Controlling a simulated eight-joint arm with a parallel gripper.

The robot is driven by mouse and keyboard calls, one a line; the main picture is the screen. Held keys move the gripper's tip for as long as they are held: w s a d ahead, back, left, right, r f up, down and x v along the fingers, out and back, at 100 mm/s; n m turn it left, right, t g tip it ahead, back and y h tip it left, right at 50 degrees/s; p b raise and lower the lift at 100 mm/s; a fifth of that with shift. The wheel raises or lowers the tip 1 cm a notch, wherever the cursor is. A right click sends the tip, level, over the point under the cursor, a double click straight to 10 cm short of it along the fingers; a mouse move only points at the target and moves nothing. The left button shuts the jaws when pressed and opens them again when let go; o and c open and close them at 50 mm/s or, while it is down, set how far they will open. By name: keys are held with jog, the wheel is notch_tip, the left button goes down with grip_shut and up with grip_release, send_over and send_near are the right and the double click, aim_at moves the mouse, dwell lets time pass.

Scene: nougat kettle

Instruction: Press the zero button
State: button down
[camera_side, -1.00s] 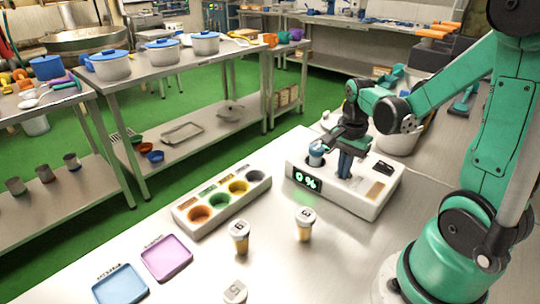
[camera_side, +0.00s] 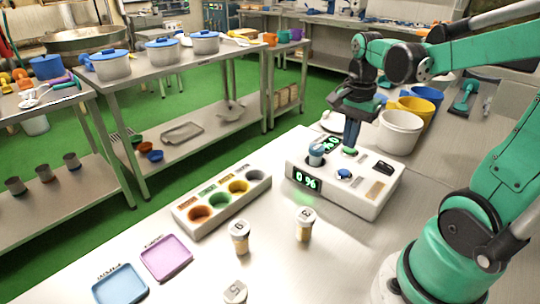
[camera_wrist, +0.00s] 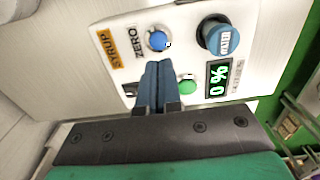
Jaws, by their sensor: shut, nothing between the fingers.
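The white device (camera_side: 372,207) stands on the steel table. On its top are a blue button (camera_side: 344,174), next to the word ZERO in the wrist view (camera_wrist: 158,40), and a green button (camera_side: 349,151). My gripper (camera_side: 351,146) points down over the device, fingers shut and empty, at the green button's far side in the side view. In the wrist view its fingertips (camera_wrist: 160,65) appear between the blue button and the green button (camera_wrist: 188,86). The blue button is uncovered in both views. I cannot tell the fingertips' exact height above the device.
The front display (camera_side: 307,180) reads 0 %. A holder with coloured wells (camera_side: 186,214) and labelled jars (camera_side: 305,226) stand nearby. A white bucket (camera_side: 400,132) stands behind to the right.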

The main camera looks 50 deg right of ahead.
notch_tip(320, 180, up, 6)
jog(key=shift+r, duration=0.25)
dwell(0.5)
jog(key=w+a+f+n+t, duration=0.1)
jog(key=a+f+n+t, duration=0.1)
jog(key=a+n, duration=0.5)
jog(key=w+a+f+n+t, duration=0.2)
jog(key=a+n+t, duration=0.3)
jog(key=n, duration=0.6)
jog(key=shift+w+a+f, duration=0.25)
jog(key=shift+a+f, duration=0.4)
jog(key=shift+a, duration=0.45)
